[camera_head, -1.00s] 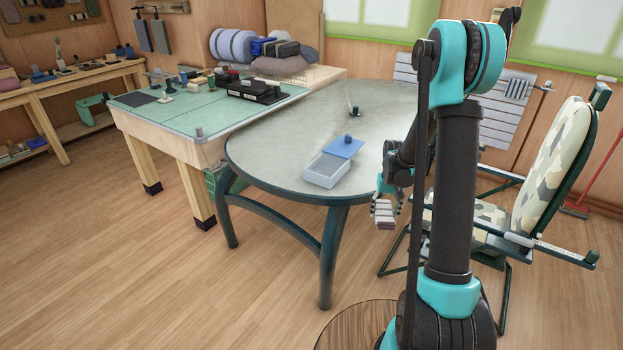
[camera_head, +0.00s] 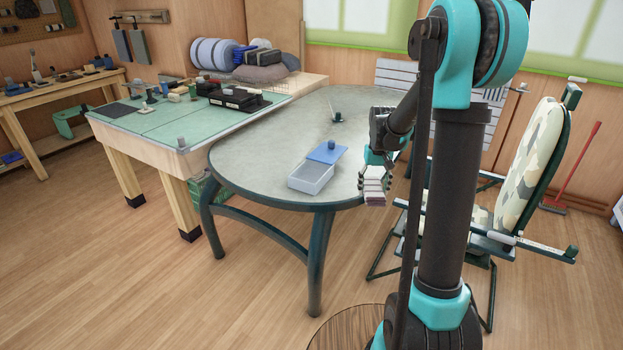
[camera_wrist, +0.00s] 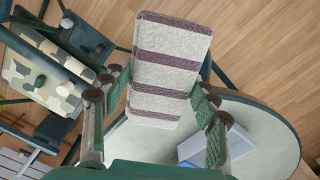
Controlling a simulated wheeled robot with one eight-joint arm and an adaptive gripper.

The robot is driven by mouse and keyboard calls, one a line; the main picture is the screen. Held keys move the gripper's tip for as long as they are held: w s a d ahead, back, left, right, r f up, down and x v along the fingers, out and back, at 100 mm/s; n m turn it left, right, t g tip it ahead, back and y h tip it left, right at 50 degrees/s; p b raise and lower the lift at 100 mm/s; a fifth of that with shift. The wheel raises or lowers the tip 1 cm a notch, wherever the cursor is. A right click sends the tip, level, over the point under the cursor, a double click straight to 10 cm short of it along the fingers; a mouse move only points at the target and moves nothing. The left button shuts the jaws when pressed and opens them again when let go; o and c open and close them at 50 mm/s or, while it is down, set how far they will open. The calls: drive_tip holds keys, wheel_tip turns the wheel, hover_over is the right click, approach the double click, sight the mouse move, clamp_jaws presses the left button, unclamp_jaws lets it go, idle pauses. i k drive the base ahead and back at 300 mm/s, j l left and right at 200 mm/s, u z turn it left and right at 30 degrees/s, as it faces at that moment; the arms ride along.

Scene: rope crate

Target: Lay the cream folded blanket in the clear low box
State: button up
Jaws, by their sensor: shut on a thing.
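The cream folded blanket (camera_wrist: 172,65) with dark purple stripes fills the middle of the wrist view; it also shows in the head view (camera_head: 374,198). My gripper (camera_wrist: 160,95) is shut on it, with fingers on both of its long sides. In the head view my gripper (camera_head: 376,180) holds it in the air by the round table's right front edge. The clear low box (camera_head: 311,180) stands on the table left of the gripper, apart from it. It looks empty in the head view. In the wrist view the box (camera_wrist: 203,148) is partly hidden by a finger.
A blue lid (camera_head: 327,153) with a dark knob lies against the box's far side. A small dark item (camera_head: 337,118) stands farther back on the grey table (camera_head: 245,160). A camouflage chair (camera_head: 522,165) stands right of my arm. A green-topped workbench (camera_head: 170,125) is at left.

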sight(310, 180)
drive_tip(key=i, duration=1)
